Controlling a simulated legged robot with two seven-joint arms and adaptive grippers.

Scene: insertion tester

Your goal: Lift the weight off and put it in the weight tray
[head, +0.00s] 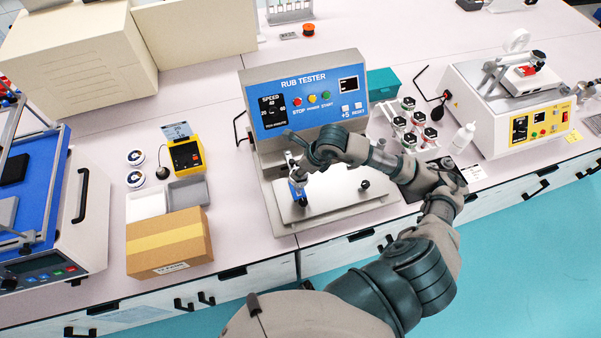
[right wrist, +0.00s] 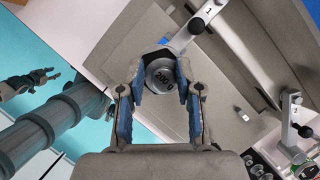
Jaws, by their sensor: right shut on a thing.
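The weight (right wrist: 160,80), a round silver piece marked 200 g, sits between the blue-padded fingers of my right gripper (right wrist: 161,74) in the right wrist view. The gripper is shut on it. In the head view my right gripper (head: 298,186) is over the left part of the rub tester's (head: 306,95) metal bed, hiding most of the weight. A tester arm (right wrist: 196,27) reaches right up to the weight; I cannot tell whether they touch. A dark tray (head: 476,173) lies right of the tester, partly behind my arm. My left gripper (right wrist: 30,83) shows small at the left; its opening is unclear.
Left of the tester are a grey tray (head: 188,192), a white tray (head: 146,204), a cardboard box (head: 168,246) and a yellow device (head: 186,155). Several small black-topped pieces (head: 408,103) and a white bottle (head: 463,137) stand to the right. A second tester arm (right wrist: 293,125) is close by.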

